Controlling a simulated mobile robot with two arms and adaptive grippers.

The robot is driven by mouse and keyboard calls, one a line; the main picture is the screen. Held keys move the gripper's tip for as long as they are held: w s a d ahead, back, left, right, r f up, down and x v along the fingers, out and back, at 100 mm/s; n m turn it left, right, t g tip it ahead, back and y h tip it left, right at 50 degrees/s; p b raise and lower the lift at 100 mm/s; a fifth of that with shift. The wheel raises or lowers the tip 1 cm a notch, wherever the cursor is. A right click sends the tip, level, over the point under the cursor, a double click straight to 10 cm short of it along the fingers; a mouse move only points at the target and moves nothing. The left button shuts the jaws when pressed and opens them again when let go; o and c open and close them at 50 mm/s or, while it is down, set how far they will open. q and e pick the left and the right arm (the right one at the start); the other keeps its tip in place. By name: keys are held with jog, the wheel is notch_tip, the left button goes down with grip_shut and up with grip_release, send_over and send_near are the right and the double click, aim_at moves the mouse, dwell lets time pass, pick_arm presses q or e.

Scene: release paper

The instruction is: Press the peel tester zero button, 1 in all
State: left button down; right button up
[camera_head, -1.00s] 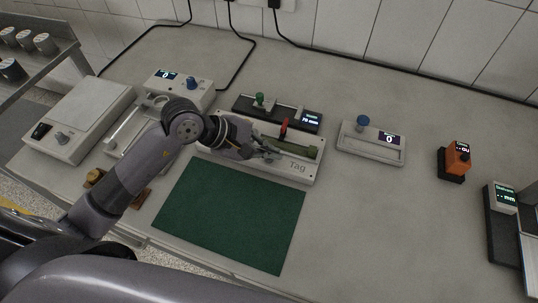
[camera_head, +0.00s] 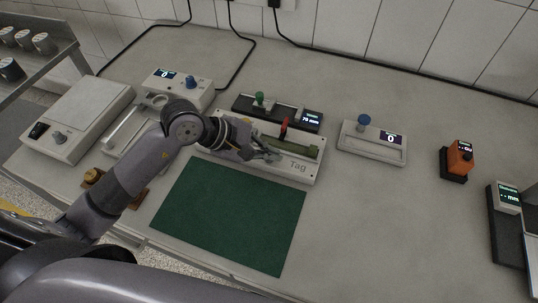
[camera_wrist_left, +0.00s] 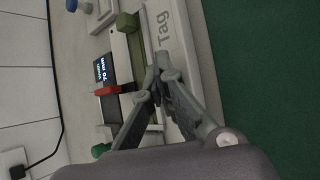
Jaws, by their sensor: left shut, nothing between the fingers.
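A long pale device (camera_head: 129,131) at the left, which looks like the peel tester, has a head with a small display reading 0 and a blue button (camera_head: 191,82). My left forearm and wrist cover part of it. My left gripper (camera_head: 275,156) is to the right of it, over the pale device marked Tag (camera_head: 305,176), with its fingers together and empty. In the left wrist view the closed fingertips (camera_wrist_left: 167,73) are over the same Tag device, near its red lever (camera_wrist_left: 107,90). My right gripper does not show.
A second pale device (camera_head: 372,152) with a blue knob and a 0 display stands right of centre. A black bar (camera_head: 278,111) with a green knob is behind the Tag device. A green mat (camera_head: 232,215) lies in front. An orange instrument (camera_head: 459,158) stands at the right.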

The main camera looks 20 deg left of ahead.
aim_at(269, 161)
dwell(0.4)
pick_arm(q)
jog(key=shift+r+p, duration=0.45)
jog(key=shift+r, duration=0.4)
jog(key=shift+r, duration=0.15)
notch_tip(269, 161, up, 5)
jog(key=p, duration=0.2)
jog(key=shift+p, duration=0.3)
dwell(0.4)
